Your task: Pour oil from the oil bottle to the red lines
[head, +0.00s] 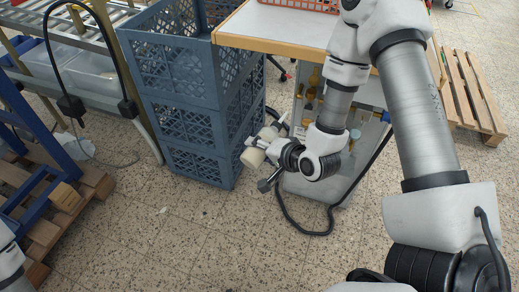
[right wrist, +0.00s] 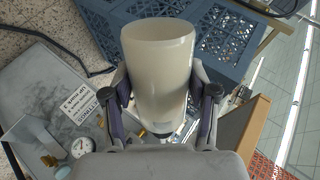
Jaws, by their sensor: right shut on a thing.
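My right gripper (head: 262,146) is shut on a cream, cylindrical container (right wrist: 158,70), which may be the oil bottle. In the right wrist view the two fingers of the right gripper (right wrist: 160,105) press on its sides, and its wide round end faces away from the palm. In the head view the cream container (head: 252,158) is held in the air between the blue crates and the grey cabinet, partly hidden by the gripper. I cannot see any oil or make out red lines. My left gripper is outside the head view.
Stacked blue crates (head: 190,128) stand left of the gripper. A grey cabinet (head: 305,188) with small bottles stands under the table (head: 268,28). A black cable (head: 290,220) lies on the floor. A dial gauge (right wrist: 82,147) and a label (right wrist: 75,103) show in the right wrist view.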

